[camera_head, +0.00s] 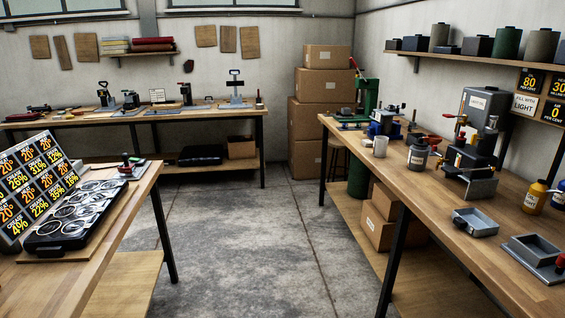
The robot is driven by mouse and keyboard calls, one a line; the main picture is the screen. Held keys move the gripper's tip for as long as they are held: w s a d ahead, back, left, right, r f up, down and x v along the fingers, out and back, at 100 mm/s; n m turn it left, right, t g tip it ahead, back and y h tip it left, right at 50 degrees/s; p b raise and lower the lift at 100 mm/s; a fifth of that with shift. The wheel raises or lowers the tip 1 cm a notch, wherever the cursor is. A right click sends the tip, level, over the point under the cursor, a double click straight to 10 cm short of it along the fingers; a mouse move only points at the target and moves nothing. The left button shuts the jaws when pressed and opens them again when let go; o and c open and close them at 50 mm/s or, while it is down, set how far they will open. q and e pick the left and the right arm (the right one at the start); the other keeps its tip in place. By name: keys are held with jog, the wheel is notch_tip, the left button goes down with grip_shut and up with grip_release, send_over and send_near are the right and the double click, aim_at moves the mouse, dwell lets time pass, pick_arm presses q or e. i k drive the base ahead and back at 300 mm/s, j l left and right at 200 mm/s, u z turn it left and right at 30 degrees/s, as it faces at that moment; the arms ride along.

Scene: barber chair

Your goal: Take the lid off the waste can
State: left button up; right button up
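No thing in view is clearly marked as the waste can. Neither of my grippers is in view.
The left workbench (120,235) holds a black case (80,215) and price boards. Cardboard boxes (320,115) stand at the back. The floor (250,240) between benches is clear.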

aim_at(421, 142)
jog(key=i+z, duration=0.1)
jog(key=i, duration=0.45)
jog(key=i+j+z, duration=0.1)
jog(key=i, duration=0.45)
jog(key=i+j+z, duration=0.1)
jog(key=i, duration=0.4)
jog(key=i+j+z, duration=0.1)
jog(key=i, duration=0.45)
